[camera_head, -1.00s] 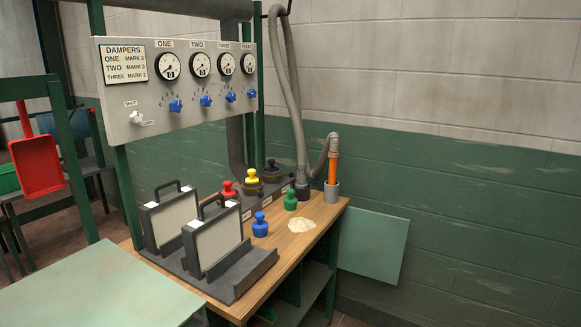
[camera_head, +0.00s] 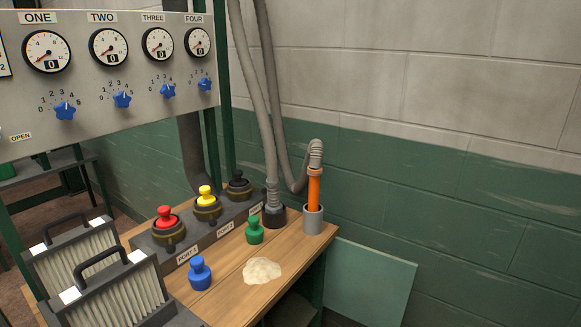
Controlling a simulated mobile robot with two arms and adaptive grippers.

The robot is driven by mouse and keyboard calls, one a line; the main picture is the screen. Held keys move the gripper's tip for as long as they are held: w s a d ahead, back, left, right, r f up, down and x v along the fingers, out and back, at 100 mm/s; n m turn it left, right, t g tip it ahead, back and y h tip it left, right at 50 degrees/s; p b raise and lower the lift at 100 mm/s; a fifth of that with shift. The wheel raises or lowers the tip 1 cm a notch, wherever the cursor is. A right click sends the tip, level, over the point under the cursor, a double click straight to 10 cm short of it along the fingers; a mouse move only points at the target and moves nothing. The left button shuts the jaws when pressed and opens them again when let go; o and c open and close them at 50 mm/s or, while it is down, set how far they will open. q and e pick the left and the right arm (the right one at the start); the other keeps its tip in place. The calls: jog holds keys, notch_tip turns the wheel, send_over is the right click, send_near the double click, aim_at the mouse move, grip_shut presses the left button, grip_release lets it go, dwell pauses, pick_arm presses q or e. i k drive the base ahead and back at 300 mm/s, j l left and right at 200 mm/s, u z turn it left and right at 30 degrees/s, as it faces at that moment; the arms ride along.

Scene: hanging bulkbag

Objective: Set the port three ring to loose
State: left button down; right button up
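A dark grey port block (camera_head: 212,240) lies along the back of the wooden bench. Its nearest port holds a red plug (camera_head: 165,217) and the middle one a yellow plug (camera_head: 206,196), each inside a dark brass-toned ring. The third port along holds a black plug (camera_head: 238,178) with a dark ring (camera_head: 239,192) around its base. Its label is small and I cannot read it clearly. Whether this ring is tight or loose I cannot tell. A grey hose ends in a dark fitting (camera_head: 274,215) beyond it. Neither of my grippers is in view.
A green plug (camera_head: 254,231), a blue plug (camera_head: 200,274) and a pale powder pile (camera_head: 262,271) are on the bench. An orange-tubed wand (camera_head: 314,190) stands in a grey holder (camera_head: 313,220). Filter panels (camera_head: 112,300) stand front left. A gauge panel (camera_head: 120,75) overhangs the bench's left side.

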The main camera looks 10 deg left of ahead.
aim_at(263, 191)
jog(key=i+l, duration=0.2)
jog(key=i, duration=0.15)
jog(key=i+l, duration=0.15)
jog(key=i, duration=0.2)
jog(key=i+l+z, duration=0.1)
jog(key=i, duration=0.25)
jog(key=l, duration=0.1)
